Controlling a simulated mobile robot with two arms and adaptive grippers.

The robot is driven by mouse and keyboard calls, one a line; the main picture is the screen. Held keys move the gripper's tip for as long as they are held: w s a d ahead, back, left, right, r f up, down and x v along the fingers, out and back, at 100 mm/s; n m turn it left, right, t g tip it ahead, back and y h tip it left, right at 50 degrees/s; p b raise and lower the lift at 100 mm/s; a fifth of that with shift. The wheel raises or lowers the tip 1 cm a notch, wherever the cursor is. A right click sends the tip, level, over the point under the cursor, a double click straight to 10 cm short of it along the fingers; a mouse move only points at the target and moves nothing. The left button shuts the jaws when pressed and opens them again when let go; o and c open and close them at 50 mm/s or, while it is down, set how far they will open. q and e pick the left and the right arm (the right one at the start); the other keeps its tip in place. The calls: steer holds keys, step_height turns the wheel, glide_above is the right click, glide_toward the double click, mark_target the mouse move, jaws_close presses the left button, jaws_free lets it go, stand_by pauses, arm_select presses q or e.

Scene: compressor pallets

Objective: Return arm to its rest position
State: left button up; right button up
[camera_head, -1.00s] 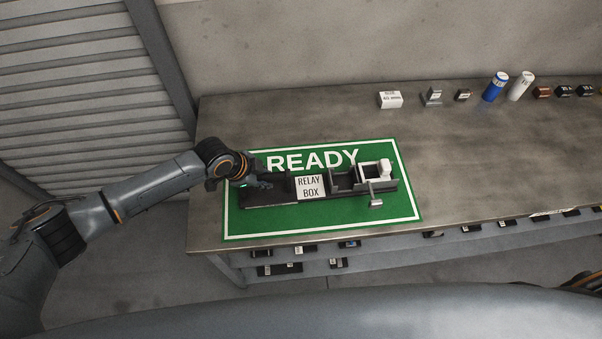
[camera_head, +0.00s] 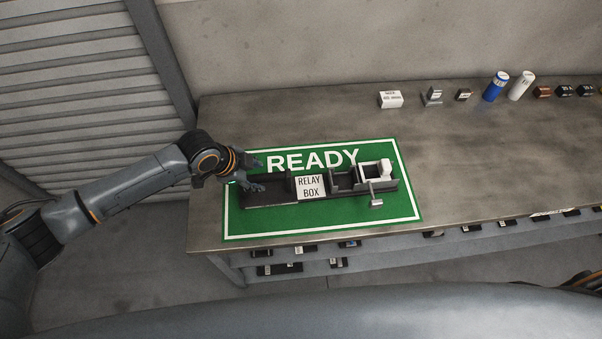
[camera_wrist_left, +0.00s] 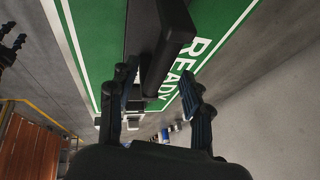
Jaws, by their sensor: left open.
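My left gripper (camera_head: 255,186) is open and empty at the left end of a dark tray (camera_head: 262,198). It looks to be just above that end; the exact gap cannot be told. In the left wrist view my two fingers (camera_wrist_left: 162,88) are spread apart, with the tray (camera_wrist_left: 168,30) beyond them. The left arm reaches in from the left over the bench edge. A dark shape at the upper left of the wrist view may be my right gripper, too cut off to read.
The tray, with a RELAY BOX label (camera_head: 310,187) and a white part (camera_head: 374,170), lies on a green READY mat (camera_head: 330,220). The workbench (camera_head: 450,150) has a blue can (camera_head: 495,86), a white can (camera_head: 521,86) and small boxes at the back. A slatted shutter (camera_head: 85,90) stands left.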

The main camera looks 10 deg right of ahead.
arm_select(q)
steer(key=v, duration=0.7)
steer(key=s+d+n+h, duration=0.2)
steer(key=s+d+n, duration=0.2)
steer(key=s+d, duration=0.4)
steer(key=s+a+f+n+y, duration=0.1)
steer(key=s+a+n+y, duration=0.2)
steer(key=s+a+n, duration=0.5)
steer(key=s+a+f+n+y, duration=0.1)
steer(key=s+a+n+y, duration=0.4)
steer(key=a, duration=0.6)
step_height(320, 180, down, 31)
steer(key=s+h+b, duration=0.2)
steer(key=s+b, duration=0.1)
steer(key=b, duration=0.1)
steer(key=s+a+f+m+g+b, duration=0.1)
steer(key=s+a+f+g+b, duration=0.1)
steer(key=s+f, duration=1.4)
step_height(320, 180, down, 4)
steer(key=shift+a+r+y+b, duration=0.3)
steer(key=shift+a+b, duration=0.2)
steer(key=shift+b, duration=0.35)
